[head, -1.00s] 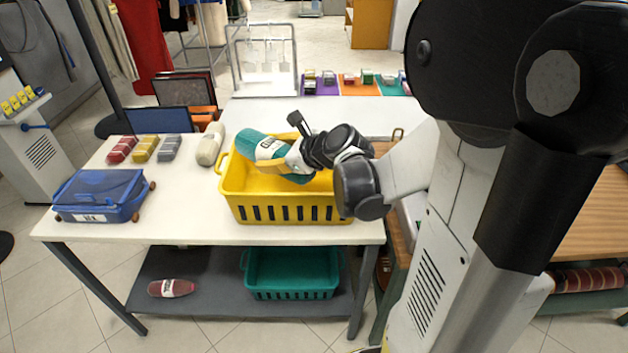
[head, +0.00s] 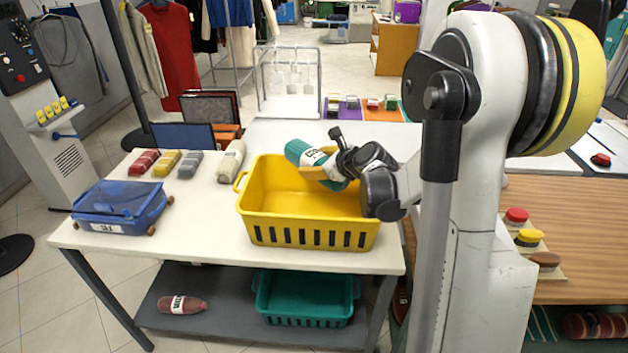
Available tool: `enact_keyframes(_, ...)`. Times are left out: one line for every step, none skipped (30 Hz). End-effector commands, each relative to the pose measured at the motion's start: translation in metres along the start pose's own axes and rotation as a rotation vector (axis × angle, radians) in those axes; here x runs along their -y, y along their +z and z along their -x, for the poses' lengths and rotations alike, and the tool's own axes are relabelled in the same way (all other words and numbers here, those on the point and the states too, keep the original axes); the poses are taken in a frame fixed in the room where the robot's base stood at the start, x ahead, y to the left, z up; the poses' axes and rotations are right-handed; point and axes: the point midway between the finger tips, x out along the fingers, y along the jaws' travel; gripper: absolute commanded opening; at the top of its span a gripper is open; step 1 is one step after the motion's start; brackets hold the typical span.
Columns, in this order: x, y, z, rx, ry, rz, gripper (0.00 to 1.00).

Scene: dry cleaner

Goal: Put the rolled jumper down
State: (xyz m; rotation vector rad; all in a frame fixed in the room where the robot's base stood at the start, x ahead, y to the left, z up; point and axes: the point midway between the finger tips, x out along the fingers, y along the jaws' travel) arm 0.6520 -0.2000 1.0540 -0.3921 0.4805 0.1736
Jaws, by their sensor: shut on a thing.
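My gripper (head: 322,168) is shut on the rolled jumper (head: 305,154), a teal roll with a pale label band. It holds the roll tilted, above the back part of a yellow basket (head: 310,232). The basket stands on the white table, and the part of its inside that shows is empty. My wrist hides the basket's right end. I cannot tell whether the roll touches the basket's rim.
A blue lidded box (head: 122,205) stands at the table's left. Red, yellow and grey bundles and a cream roll (head: 231,161) lie behind it. A teal basket (head: 306,300) and a dark red roll (head: 181,304) are on the shelf below. The white table (head: 205,228) has free room left of the basket.

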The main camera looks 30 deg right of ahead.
Motion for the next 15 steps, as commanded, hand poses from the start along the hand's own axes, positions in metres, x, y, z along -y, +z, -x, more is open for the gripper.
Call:
enact_keyframes(-0.001, 0.0, -0.005, 0.001, 0.001, 0.0, 0.2)
enact_keyframes(-0.001, 0.0, -0.007, 0.001, 0.001, 0.0, 0.2)
enact_keyframes(-0.001, -0.001, -0.008, 0.001, 0.001, 0.0, 0.2)
enact_keyframes(-0.002, -0.002, -0.009, 0.001, 0.0, 0.0, 0.2)
enact_keyframes(-0.002, -0.004, -0.011, 0.001, 0.0, 0.0, 0.2)
enact_keyframes(-0.004, -0.008, -0.013, 0.001, 0.0, 0.0, 0.2)
enact_keyframes(-0.005, -0.011, -0.015, 0.001, 0.0, 0.0, 0.2)
enact_keyframes(-0.007, -0.016, -0.017, 0.001, 0.0, 0.0, 0.2)
enact_keyframes(-0.009, -0.021, -0.021, 0.001, 0.0, 0.0, 0.2)
enact_keyframes(-0.011, -0.026, -0.023, 0.001, 0.0, 0.0, 0.2)
enact_keyframes(-0.012, -0.029, -0.025, 0.001, 0.0, 0.0, 0.2)
enact_keyframes(-0.014, -0.032, -0.027, 0.001, 0.0, 0.0, 0.2)
enact_keyframes(-0.014, -0.033, -0.028, 0.001, 0.0, -0.001, 0.2)
enact_keyframes(-0.014, -0.034, -0.028, 0.001, 0.0, -0.001, 0.2)
enact_keyframes(-0.014, -0.033, -0.027, 0.001, 0.0, 0.0, 0.2)
